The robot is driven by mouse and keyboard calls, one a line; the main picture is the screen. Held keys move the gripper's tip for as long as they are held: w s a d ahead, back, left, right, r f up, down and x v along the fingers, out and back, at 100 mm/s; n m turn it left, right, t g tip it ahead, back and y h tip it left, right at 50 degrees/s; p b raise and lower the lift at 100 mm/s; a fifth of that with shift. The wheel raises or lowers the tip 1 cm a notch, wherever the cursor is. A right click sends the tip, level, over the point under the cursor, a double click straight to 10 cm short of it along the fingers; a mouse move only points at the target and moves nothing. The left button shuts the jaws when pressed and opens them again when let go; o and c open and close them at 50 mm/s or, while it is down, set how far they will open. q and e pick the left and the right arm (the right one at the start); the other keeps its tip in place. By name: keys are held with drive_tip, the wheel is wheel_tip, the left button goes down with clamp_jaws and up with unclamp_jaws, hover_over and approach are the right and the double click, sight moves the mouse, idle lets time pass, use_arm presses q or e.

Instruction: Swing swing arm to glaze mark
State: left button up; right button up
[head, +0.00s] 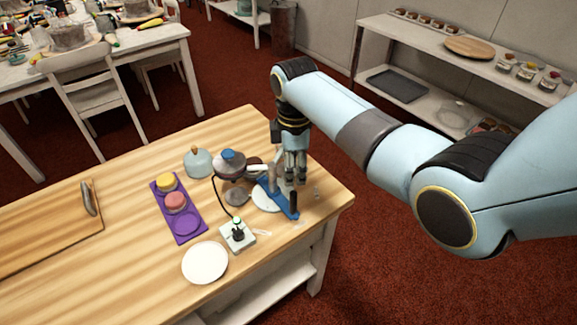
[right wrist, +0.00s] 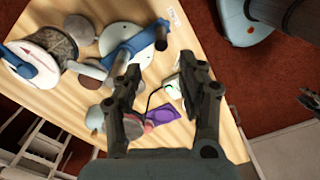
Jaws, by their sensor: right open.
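The swing arm (head: 279,200) is a blue bar with an upright dark handle, over a white round disc (head: 264,203) near the table's right corner. In the right wrist view the blue bar (right wrist: 130,47) crosses the white disc, and its dark handle (right wrist: 161,35) stands beyond my fingertips. My right gripper (head: 295,178) points down close to the handle. In the right wrist view my right gripper (right wrist: 160,66) is open, with nothing between its fingers. I cannot make out which marking is the glaze mark. A dark part at the right wrist view's right edge looks like my left gripper (right wrist: 308,101).
A grey turntable with a blue top (head: 230,158) stands left of the swing arm.

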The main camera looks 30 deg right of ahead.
sight(294, 192)
drive_tip(key=shift+s+f, duration=0.2)
drive_tip(key=shift+f, duration=0.45)
wheel_tip(294, 192, down, 3)
drive_tip(key=shift+w+r+b, duration=0.15)
drive_tip(key=shift+r+b, duration=0.05)
drive_tip(key=shift+b, duration=0.5)
wheel_tip(294, 192, down, 6)
drive_tip(key=b, duration=0.6)
drive_tip(key=shift+r, duration=0.3)
clamp_jaws()
use_arm(q)
wheel_tip(294, 192, down, 7)
drive_tip(key=s, duration=0.1)
drive_tip(key=shift+s+a+f, duration=0.15)
drive_tip(key=shift+s+a, duration=0.05)
drive_tip(key=shift+a, duration=0.15)
use_arm(e)
drive_tip(key=shift+d, duration=0.1)
drive_tip(key=shift+w+d, duration=0.15)
drive_tip(key=shift+d, duration=0.5)
drive_tip(key=shift+w+d, duration=0.15)
drive_tip(key=shift+d, duration=0.5)
use_arm(q)
drive_tip(key=shift+f, duration=0.25)
use_arm(e)
drive_tip(key=shift+d, duration=0.1)
